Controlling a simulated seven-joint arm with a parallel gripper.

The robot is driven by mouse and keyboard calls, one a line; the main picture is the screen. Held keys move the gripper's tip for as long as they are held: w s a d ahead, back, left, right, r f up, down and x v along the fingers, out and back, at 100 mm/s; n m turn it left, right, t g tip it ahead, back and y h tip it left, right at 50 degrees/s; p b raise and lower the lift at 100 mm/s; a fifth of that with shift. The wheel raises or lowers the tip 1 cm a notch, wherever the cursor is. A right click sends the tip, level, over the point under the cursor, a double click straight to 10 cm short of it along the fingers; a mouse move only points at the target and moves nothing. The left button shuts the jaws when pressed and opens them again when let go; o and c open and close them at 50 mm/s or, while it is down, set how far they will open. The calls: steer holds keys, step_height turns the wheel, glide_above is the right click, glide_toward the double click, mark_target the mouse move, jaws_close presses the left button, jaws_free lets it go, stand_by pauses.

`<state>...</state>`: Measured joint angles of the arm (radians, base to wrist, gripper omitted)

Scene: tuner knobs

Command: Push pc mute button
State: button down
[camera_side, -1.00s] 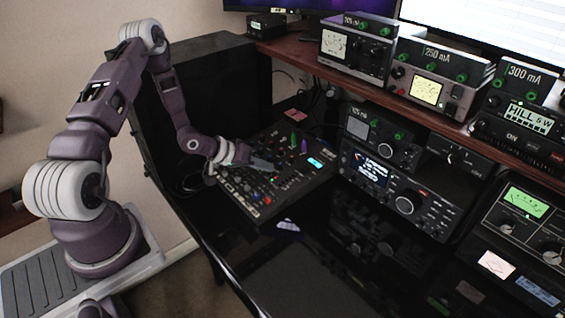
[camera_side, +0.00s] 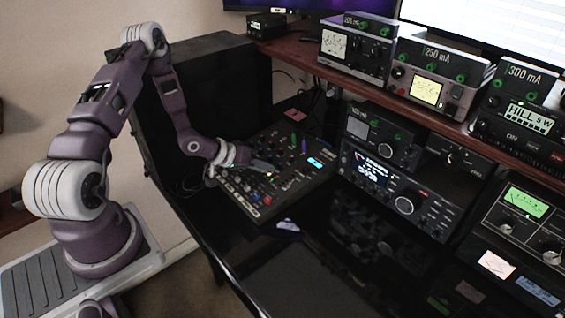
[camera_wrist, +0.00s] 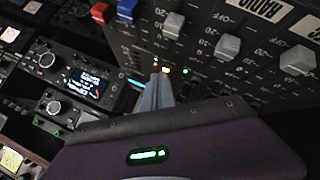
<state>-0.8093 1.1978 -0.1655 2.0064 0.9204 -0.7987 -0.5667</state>
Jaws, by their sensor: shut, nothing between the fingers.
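The audio mixer (camera_side: 243,201), a black panel with knobs and faders, lies on the desk under my gripper in the side view. In the wrist view its panel (camera_wrist: 215,72) fills the upper right, with red, white and blue fader caps. Small lit spots (camera_wrist: 166,70) in orange, red and white show just past my fingertips. I cannot read which button is the PC mute. My gripper (camera_wrist: 155,80) is shut and empty, its tips close over the panel near these lights. Contact cannot be told. In the side view my gripper (camera_side: 270,167) is over the middle of the mixer.
A radio (camera_side: 395,190) with a lit display stands right of the mixer, and shows at the left of the wrist view (camera_wrist: 75,90). A shelf (camera_side: 425,103) with several meter boxes runs above. The glossy desk front is mostly clear.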

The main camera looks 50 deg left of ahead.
steer(key=shift+s+r, duration=0.1)
steer(key=shift+r, duration=0.7)
step_height(320, 180, up, 6)
steer(key=shift+s, duration=0.3)
step_height(320, 180, up, 9)
steer(key=m+g+y, duration=0.2)
steer(key=y, duration=0.1)
glide_above(263, 179)
steer(key=s+d+r+m+g+y, duration=0.1)
steer(key=s+d+r+y, duration=0.25)
steer(key=s+r, duration=0.45)
steer(key=s+d+r+h, duration=0.1)
steer(key=s+d+r, duration=0.1)
steer(key=s+d, duration=0.2)
steer(key=s+d+r+m+h, duration=0.1)
steer(key=s+d+r, duration=0.2)
steer(key=s, duration=0.6)
steer(key=s+d+r+m+g+h, duration=0.1)
steer(key=s+d+r, duration=0.1)
steer(key=s+d, duration=0.3)
steer(key=shift+s+d+r, duration=0.2)
steer(key=shift+s+r, duration=0.2)
steer(key=shift+s, duration=0.35)
